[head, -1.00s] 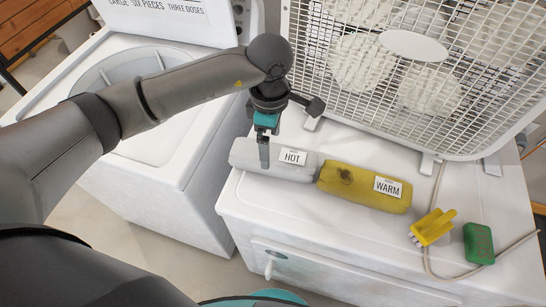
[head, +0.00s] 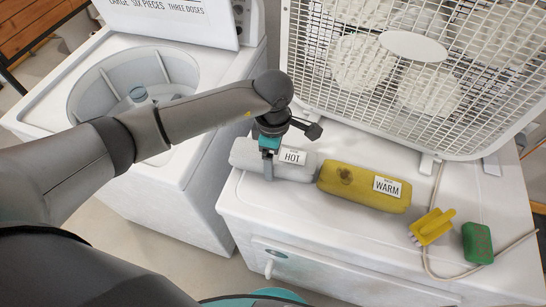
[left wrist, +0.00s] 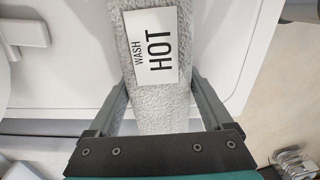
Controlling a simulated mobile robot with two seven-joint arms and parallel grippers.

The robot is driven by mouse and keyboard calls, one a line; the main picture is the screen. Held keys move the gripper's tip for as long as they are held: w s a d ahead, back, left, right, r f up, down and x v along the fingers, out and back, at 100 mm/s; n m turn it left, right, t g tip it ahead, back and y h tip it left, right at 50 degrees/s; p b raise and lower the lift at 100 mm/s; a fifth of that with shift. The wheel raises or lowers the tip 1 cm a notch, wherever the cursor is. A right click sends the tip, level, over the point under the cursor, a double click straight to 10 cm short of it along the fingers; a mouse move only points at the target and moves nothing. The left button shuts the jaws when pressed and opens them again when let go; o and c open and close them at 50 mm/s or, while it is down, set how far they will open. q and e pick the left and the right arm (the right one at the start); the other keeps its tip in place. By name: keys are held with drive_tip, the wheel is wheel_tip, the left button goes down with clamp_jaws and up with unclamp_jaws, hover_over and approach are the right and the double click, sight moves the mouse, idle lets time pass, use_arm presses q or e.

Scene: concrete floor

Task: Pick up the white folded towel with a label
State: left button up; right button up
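The white folded towel (head: 243,153) lies on the white machine's top at its left end, with a white "HOT" label (head: 292,157). In the left wrist view the towel (left wrist: 160,108) runs up the middle, its label (left wrist: 156,45) reading "WASH HOT". My left gripper (head: 268,168) is over the towel's middle, left of the label. In the left wrist view the left gripper (left wrist: 161,92) is open, one finger on each side of the towel, with gaps visible. The towel still rests on the surface. My right gripper is not in view.
A yellow towel (head: 345,183) labelled "WARM" lies close to the right. A yellow brush (head: 432,227) and green block (head: 477,243) sit further right by a cable. A box fan (head: 400,70) stands behind. An open washer (head: 200,150) is at left.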

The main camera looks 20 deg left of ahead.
use_arm(q)
drive_tip(key=c, duration=1.1)
drive_tip(key=shift+r, duration=0.15)
drive_tip(key=shift+c, duration=0.2)
